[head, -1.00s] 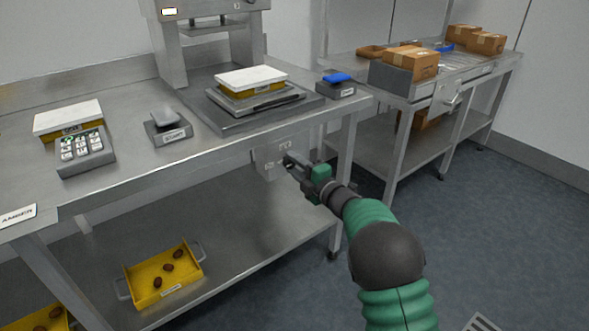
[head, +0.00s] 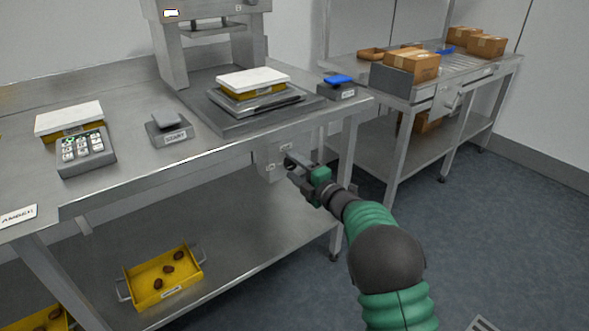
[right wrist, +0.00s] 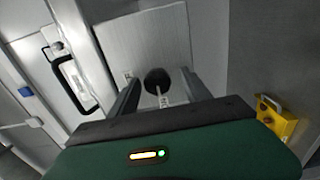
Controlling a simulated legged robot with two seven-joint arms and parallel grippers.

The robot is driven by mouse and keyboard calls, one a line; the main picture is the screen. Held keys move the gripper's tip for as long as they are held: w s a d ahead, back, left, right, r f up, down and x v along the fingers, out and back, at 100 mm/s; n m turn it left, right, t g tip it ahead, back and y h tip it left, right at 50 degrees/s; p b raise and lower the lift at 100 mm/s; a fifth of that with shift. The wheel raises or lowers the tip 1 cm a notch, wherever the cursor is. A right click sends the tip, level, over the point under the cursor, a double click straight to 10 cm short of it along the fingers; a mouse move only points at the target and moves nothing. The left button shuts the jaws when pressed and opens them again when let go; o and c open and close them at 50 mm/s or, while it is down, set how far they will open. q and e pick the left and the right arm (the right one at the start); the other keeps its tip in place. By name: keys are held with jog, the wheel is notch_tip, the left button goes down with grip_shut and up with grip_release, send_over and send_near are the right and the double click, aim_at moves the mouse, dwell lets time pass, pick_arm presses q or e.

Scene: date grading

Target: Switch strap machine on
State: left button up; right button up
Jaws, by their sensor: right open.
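A grey switch box (head: 268,163) hangs under the front edge of the near steel table. In the right wrist view, a round black knob (right wrist: 157,80) sits on its grey face, with small white labels beside it. My right gripper (head: 291,168) is open in front of this box. In the right wrist view its two fingers (right wrist: 160,92) stand apart on either side of the knob; I cannot tell if they touch it. A tall grey machine (head: 172,60) with a small lit panel stands at the back of the table. My left gripper is not in view.
On the table are a covered yellow tray (head: 252,90), a keypad (head: 87,152), a START pedal (head: 170,130) and a blue-topped block (head: 338,85). A yellow tray of dates (head: 163,278) sits on the lower shelf. Cartons (head: 412,62) stand on the right bench.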

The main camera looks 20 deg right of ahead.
jog(key=shift+s+d+r, duration=0.1)
jog(key=shift+s+d, duration=0.1)
jog(key=shift+s, duration=0.15)
jog(key=p+v, duration=0.4)
jog(key=v, duration=1.2)
jog(key=shift+p, duration=0.3)
